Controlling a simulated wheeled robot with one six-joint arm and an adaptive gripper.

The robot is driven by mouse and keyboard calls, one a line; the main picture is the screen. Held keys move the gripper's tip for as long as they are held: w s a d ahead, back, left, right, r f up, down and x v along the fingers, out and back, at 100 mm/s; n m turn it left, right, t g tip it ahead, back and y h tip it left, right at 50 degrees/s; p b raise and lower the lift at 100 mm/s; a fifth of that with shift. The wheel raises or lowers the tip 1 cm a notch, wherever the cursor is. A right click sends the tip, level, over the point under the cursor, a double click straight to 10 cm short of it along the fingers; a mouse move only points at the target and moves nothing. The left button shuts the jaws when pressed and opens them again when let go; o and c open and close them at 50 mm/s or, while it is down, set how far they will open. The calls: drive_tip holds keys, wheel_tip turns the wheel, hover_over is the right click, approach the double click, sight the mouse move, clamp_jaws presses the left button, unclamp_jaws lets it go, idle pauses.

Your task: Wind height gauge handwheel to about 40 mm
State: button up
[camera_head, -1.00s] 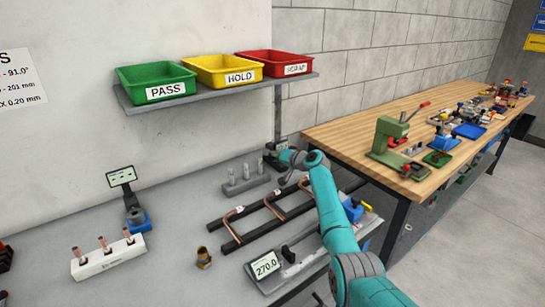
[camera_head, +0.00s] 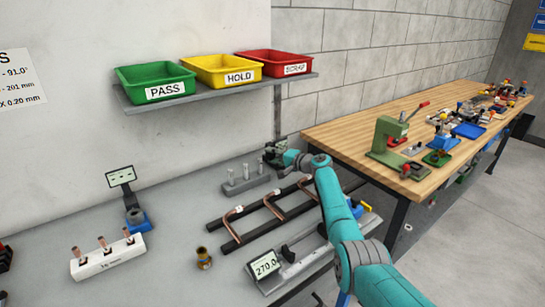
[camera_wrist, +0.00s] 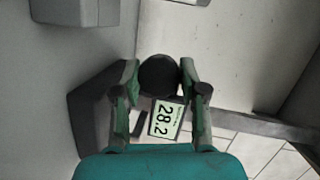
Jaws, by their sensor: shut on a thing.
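The height gauge is a dark grey device at the back of the grey bench, near the shelf post; in the head view its upper part (camera_head: 274,148) shows beside my gripper (camera_head: 282,156). In the wrist view its display (camera_wrist: 167,119) reads 28.2. The black round handwheel (camera_wrist: 158,75) sits between the two green fingers of my gripper (camera_wrist: 159,68), with one finger against each side. The gauge's dark base (camera_wrist: 88,115) shows to the left of the display. In the head view the handwheel is hidden and the fingers are too small to make out.
A grey block with metal pins (camera_head: 245,180) stands left of the gauge. A dark rack (camera_head: 232,245) with copper tubes lies in front, near my arm. A shelf (camera_head: 222,90) holding green, yellow and red bins is above. Another display (camera_head: 264,266) reads 270.0.

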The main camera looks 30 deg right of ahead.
drive_tip(key=shift+d+m+t, duration=0.1)
drive_tip(key=shift+m+t, duration=0.2)
drive_tip(key=shift+m, duration=0.6)
drive_tip(key=o, duration=1.1)
drive_tip(key=shift+o, duration=0.2)
